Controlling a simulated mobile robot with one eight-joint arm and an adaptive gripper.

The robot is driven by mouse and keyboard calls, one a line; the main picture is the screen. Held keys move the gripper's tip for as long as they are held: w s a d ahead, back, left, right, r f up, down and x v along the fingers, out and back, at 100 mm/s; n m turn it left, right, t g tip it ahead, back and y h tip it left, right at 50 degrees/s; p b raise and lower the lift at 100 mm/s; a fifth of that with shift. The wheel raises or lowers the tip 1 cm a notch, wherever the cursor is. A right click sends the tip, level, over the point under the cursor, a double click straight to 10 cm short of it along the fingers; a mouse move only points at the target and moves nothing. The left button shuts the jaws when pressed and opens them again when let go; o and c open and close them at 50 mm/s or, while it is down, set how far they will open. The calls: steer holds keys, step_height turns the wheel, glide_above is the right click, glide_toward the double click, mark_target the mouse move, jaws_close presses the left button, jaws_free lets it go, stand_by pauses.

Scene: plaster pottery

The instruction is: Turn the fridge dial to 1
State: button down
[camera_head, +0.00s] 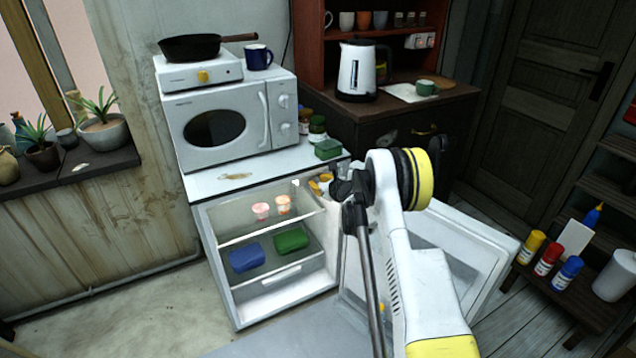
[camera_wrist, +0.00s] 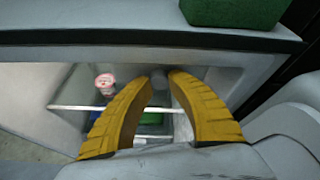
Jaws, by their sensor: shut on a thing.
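The small white fridge (camera_head: 214,262) stands open in the head view, its door (camera_head: 455,262) swung out to the right. My gripper (camera_head: 320,186) reaches into the upper right of the fridge opening. In the wrist view my gripper's yellow fingers (camera_wrist: 160,74) are closed at the tips on a small grey-white piece, the fridge dial (camera_wrist: 159,82), just under the top edge. The fingers hide most of the dial, and I cannot read its numbers or setting.
Inside the fridge are two small cups (camera_head: 261,211), a blue box (camera_head: 246,258) and a green box (camera_head: 291,240) on shelves. A microwave (camera_head: 225,127) and a green container (camera_head: 328,149) stand on top. The open door is close to my arm.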

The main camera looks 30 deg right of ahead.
steer(key=shift+n, duration=0.5)
steer(key=c, duration=1.2)
jaws_free()
steer(key=shift+s, duration=0.1)
steer(key=v, duration=1.1)
steer(key=shift+s+a+r, duration=0.15)
steer(key=shift+s+a, duration=0.05)
steer(key=shift+s, duration=0.2)
steer(key=shift+o, duration=0.2)
